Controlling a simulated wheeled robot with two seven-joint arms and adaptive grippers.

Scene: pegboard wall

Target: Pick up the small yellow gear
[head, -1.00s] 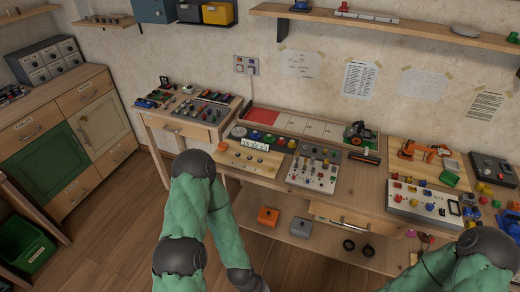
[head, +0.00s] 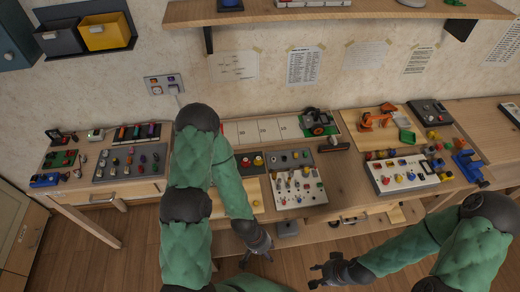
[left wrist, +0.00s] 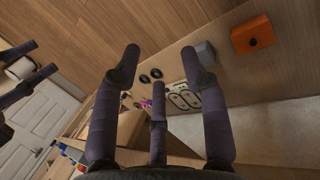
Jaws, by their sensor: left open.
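I cannot make out the small yellow gear for certain. A small yellow round piece (head: 258,161) shows on a dark panel on the bench, beside a red one, partly behind my left arm; it is too small to tell whether it is a gear. My left gripper (head: 258,255) is low in front of the bench, open and empty. In the left wrist view its fingers (left wrist: 160,75) are spread, with nothing between them. My right gripper (head: 322,274) is to its right, with fingers apart and empty, also in front of the bench.
The workbench (head: 350,190) carries a white control panel (head: 402,175), a grey switch panel (head: 298,188) and an orange toy arm (head: 375,118). A side table with tools stands left. A wall shelf (head: 340,12) runs above. An orange box (left wrist: 252,34) lies under the bench.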

